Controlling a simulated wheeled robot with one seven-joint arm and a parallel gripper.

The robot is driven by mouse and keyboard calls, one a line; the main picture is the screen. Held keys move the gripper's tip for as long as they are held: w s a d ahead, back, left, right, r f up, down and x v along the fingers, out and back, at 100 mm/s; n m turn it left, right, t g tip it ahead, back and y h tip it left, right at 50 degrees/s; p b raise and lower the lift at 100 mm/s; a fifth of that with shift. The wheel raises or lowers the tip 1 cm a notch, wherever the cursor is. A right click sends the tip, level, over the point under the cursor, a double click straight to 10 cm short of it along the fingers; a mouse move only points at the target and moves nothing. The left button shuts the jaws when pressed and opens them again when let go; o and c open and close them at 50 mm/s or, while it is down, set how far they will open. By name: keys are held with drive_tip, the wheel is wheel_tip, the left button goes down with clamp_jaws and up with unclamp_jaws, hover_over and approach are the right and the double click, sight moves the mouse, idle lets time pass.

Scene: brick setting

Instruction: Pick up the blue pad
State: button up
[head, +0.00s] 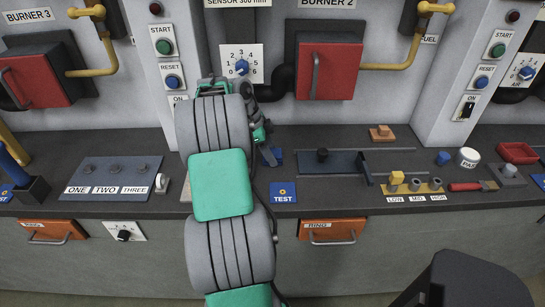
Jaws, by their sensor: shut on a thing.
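I cannot tell whether the pad touches the counter. A blue square plate (283,188) with a yellow mark and a TEST label lies on the counter nearer the front.
A dark slider plate (338,163) with a black knob and rails is to the right. A grey ONE, TWO, THREE plate (112,172) is left. The panel wall with red doors (330,71) rises behind.

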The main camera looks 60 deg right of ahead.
drive_tip(key=shift+r, duration=0.65)
drive_tip(key=w+a+r+p, duration=0.2)
drive_tip(key=w+a+r, duration=0.5)
drive_tip(key=a+r, duration=0.4)
drive_tip(key=shift+w+a+r+p, duration=0.25)
drive_tip(key=shift+a+r+p, duration=0.1)
drive_tip(key=shift+a+p, duration=0.1)
